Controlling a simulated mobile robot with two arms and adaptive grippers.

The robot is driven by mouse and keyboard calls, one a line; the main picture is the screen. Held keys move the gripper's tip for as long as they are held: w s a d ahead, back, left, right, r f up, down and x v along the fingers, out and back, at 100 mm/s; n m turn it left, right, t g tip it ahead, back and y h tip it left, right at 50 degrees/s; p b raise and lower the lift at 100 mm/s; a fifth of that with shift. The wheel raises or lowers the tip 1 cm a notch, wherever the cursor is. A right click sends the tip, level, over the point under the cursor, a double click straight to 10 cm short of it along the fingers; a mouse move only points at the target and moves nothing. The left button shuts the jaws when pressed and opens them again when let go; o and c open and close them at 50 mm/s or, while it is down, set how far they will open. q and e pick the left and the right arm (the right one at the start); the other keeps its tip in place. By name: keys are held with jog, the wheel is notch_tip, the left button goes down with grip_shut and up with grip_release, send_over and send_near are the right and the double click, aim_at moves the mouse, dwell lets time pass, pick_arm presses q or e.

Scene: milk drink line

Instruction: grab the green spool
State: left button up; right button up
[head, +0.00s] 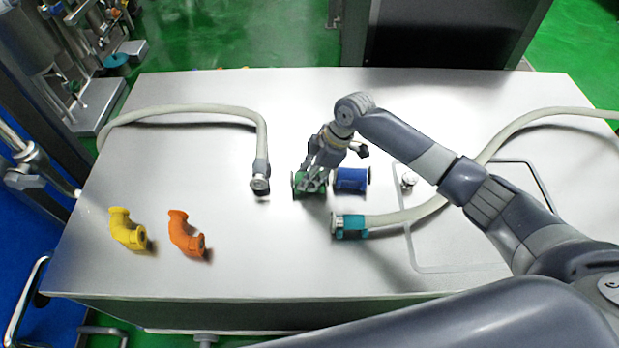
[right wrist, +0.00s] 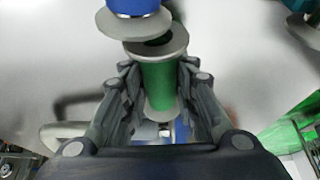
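The green spool (head: 311,183) lies on its side on the steel table, left of the blue spool (head: 351,180). My right gripper (head: 312,177) reaches down over it and partly hides it in the head view. In the right wrist view the green spool (right wrist: 160,88) sits between the two fingers of my right gripper (right wrist: 158,82), with a finger pad against each side of its green body. Its grey end flange faces the blue spool (right wrist: 133,6) at the top. My left gripper is out of view.
A hose end with a teal fitting (head: 352,226) lies just in front of the spools. Another hose end (head: 260,183) is to the left. A yellow elbow (head: 126,230) and an orange elbow (head: 184,233) stand farther left. A small metal part (head: 408,180) lies right of the blue spool.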

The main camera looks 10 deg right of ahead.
grip_shut()
jog(key=shift+r, duration=0.1)
